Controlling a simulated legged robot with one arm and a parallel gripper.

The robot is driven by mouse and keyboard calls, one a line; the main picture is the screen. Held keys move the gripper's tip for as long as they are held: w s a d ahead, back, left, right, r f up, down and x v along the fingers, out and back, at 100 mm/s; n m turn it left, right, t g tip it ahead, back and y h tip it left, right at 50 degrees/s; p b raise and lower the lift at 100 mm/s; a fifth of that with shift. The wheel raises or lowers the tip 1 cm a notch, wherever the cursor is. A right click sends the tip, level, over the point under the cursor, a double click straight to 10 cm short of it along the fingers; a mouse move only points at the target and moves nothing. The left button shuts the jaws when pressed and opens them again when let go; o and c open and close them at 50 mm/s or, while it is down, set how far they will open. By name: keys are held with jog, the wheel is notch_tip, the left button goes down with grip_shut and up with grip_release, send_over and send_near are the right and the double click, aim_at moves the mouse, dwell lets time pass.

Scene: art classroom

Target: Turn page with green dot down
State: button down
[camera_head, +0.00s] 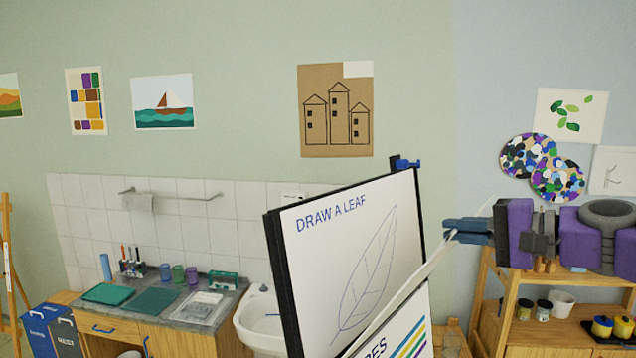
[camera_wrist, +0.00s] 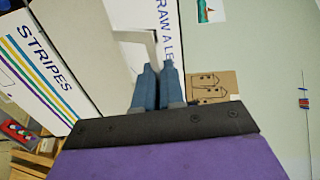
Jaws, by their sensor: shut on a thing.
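A flip chart (camera_head: 274,283) with a black frame stands at centre right in the head view. Its upper page (camera_head: 335,262) reads "DRAW A LEAF" and has a leaf outline. A page with stripes (camera_head: 408,343) shows below it, and it reads "STRIPES" in the wrist view (camera_wrist: 40,68). My gripper (camera_head: 450,230) is at the right of the chart, with its blue fingers shut on the edge of a white page (camera_head: 412,284). This page shows nearly edge-on, slanting down to the left. In the wrist view, the fingertips (camera_wrist: 158,66) meet the white sheet. No green dot is visible.
A blue clip (camera_head: 407,164) sits at the chart's top right corner. A wooden shelf (camera_head: 489,318) with paint pots stands right, below my gripper. A sink (camera_head: 258,318) and a counter (camera_head: 222,318) with cups and trays are behind, left of the chart.

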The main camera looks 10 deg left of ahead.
jog(key=s+d+f+b, duration=0.2)
jog(key=s+d+f, duration=0.1)
jog(key=d, duration=0.1)
jog(key=shift+d+f, duration=0.25)
jog(key=shift+d, duration=0.05)
jog(key=shift+w, duration=0.1)
dwell(0.4)
jog(key=s+d+f+b, duration=0.4)
jog(key=d+f, duration=0.1)
jog(key=f, duration=0.1)
jog(key=shift+d+f, duration=0.15)
jog(key=shift+d, duration=0.25)
dwell(0.4)
jog(key=shift+f, duration=0.1)
jog(key=s+d+f+b, duration=0.3)
jog(key=d+f+b, duration=0.1)
jog(key=f, duration=0.3)
jog(key=shift+d+f+b, duration=0.25)
jog(key=shift+b, duration=0.15)
dwell(0.4)
jog(key=s+d+f+b, duration=0.2)
jog(key=f+b, duration=0.3)
jog(key=f, duration=0.3)
jog(key=shift+s+d+f, duration=0.15)
jog(key=shift+d+f, duration=0.15)
jog(key=shift+d, duration=0.2)
dwell(0.3)
jog(key=shift+f+b, duration=0.1)
jog(key=shift+b, duration=0.2)
